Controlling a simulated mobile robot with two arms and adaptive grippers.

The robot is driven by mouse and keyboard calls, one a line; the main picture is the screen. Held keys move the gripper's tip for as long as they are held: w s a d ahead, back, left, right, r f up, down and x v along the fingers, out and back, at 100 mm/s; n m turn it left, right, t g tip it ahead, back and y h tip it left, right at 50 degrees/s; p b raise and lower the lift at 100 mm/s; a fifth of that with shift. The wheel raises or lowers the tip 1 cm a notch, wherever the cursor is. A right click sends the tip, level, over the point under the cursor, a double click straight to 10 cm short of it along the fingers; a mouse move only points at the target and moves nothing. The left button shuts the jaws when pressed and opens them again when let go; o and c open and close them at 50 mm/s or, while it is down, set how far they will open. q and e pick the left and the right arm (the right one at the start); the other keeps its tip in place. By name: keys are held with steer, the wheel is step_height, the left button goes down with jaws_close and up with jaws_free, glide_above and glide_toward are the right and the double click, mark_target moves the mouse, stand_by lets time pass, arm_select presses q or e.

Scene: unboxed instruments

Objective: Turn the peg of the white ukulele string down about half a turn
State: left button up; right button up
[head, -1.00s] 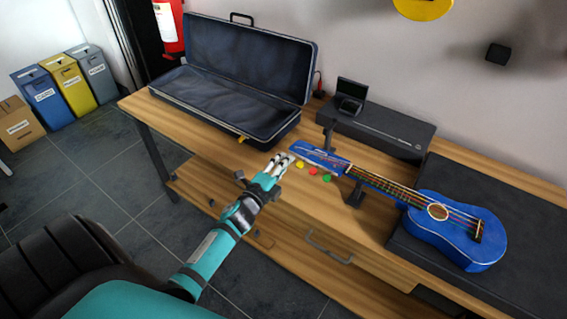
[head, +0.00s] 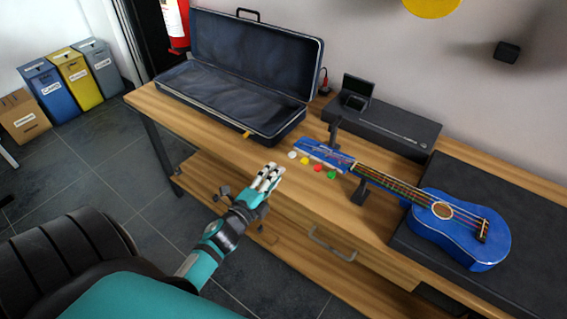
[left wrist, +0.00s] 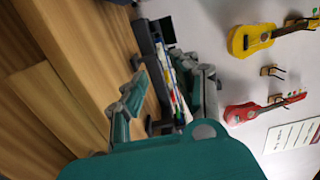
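The blue ukulele (head: 448,232) lies on the bench, its body at the right and its headstock (head: 322,154) pointing left. Along the headstock's near side show a white peg (head: 292,155), a yellow peg (head: 304,160), a red peg (head: 317,168) and a green peg (head: 331,174). My left gripper (head: 269,174) is in front of the pegs, below and left of the white one in the head view, apart from it. In the left wrist view, its fingers (left wrist: 170,68) stand apart with nothing held, and part of the ukulele shows between them. My right gripper is out of view.
A black support (head: 360,190) stands by the neck. An open dark case (head: 225,110) lies at the back left, a black box (head: 385,128) behind the headstock. A dark mat (head: 500,180) lies under the body. Wall ukuleles (left wrist: 255,112) show in the left wrist view.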

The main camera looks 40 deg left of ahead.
arm_select(q)
steer(key=shift+s+d, duration=0.15)
steer(key=shift+s, duration=2.05)
steer(key=s+d+f+n+g, duration=0.2)
steer(key=s+f+n+g, duration=0.15)
steer(key=f, duration=0.75)
steer(key=s+d+f+n+g, duration=0.2)
steer(key=s+f+n, duration=0.15)
steer(key=f, duration=0.65)
steer(key=s+d+f+n+g, duration=0.2)
steer(key=s+f+g, duration=0.15)
steer(key=f, duration=0.75)
steer(key=s+d+f+n+g, duration=0.1)
steer(key=s+f+n+g, duration=0.1)
steer(key=s+f, duration=0.3)
steer(key=s+d+f+n+g, duration=0.2)
steer(key=s+f, duration=0.3)
steer(key=s, duration=0.7)
steer(key=s+d+f+n+g+h, duration=0.1)
steer(key=s+f+g, duration=0.3)
steer(key=s, duration=0.4)
steer(key=shift+s+d+f+n, duration=0.4)
steer(key=shift+d+f+n, duration=0.15)
steer(key=shift+d, duration=0.15)
